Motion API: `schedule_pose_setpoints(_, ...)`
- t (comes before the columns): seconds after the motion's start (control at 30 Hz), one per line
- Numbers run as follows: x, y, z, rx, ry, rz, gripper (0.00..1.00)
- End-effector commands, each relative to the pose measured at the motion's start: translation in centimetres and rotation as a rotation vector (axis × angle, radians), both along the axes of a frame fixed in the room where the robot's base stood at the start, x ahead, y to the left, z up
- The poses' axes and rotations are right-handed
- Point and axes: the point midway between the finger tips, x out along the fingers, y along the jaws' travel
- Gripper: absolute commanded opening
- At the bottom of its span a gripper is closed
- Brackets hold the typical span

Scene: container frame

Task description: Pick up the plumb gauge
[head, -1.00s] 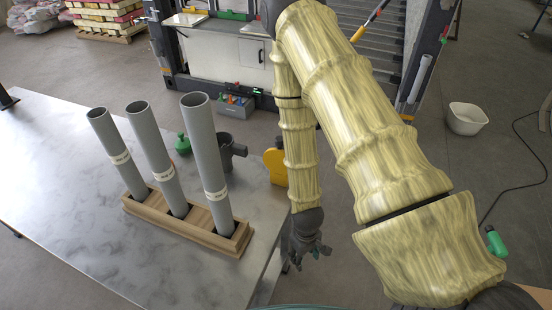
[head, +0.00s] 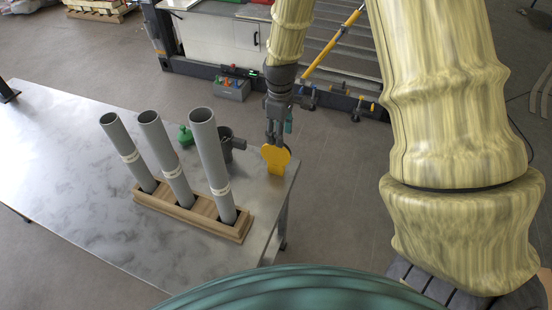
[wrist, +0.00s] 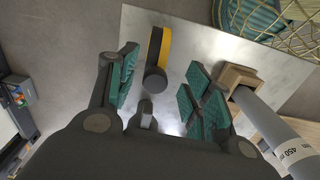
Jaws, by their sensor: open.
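The yellow and dark plumb gauge (head: 276,157) stands at the right corner of the metal table (head: 110,235). In the wrist view, the plumb gauge (wrist: 165,47) shows a yellow edge and a dark round knob, lying between and just beyond the fingers. My gripper (head: 275,141) points down right above the gauge in the head view and overlaps its top. In the wrist view my gripper (wrist: 165,85) is open, its green pads apart on both sides of the gauge. I see no pad touching it.
A wooden rack (head: 190,214) holds three tilted grey pipes, left of the gauge; one pipe (wrist: 278,125) shows close to my right finger. A dark grey pipe fitting (head: 228,146) and a green object (head: 186,136) stand behind the rack. The front left table surface is clear.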

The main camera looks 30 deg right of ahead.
Motion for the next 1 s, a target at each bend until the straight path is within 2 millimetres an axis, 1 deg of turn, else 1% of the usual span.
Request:
schedule_pose_setpoints(0.03, 0.4, 0.4, 0.9, -0.004, -0.01, 0.021, 0.5)
schedule_pose_setpoints(0.1, 0.8, 0.8, 1.6, -0.008, -0.017, 0.043, 0.5)
schedule_pose_setpoints(0.23, 1.0, 1.1, 1.6, -0.012, -0.018, 0.059, 0.5)
schedule_pose_setpoints(0.7, 1.0, 1.0, -2.8, -0.012, -0.02, 0.058, 0.5)
schedule_pose_setpoints(0.8, 1.0, 1.0, -3.3, -0.012, -0.02, 0.058, 0.5)
schedule_pose_setpoints(1.0, 1.0, 1.0, -3.7, -0.012, -0.02, 0.057, 0.5)
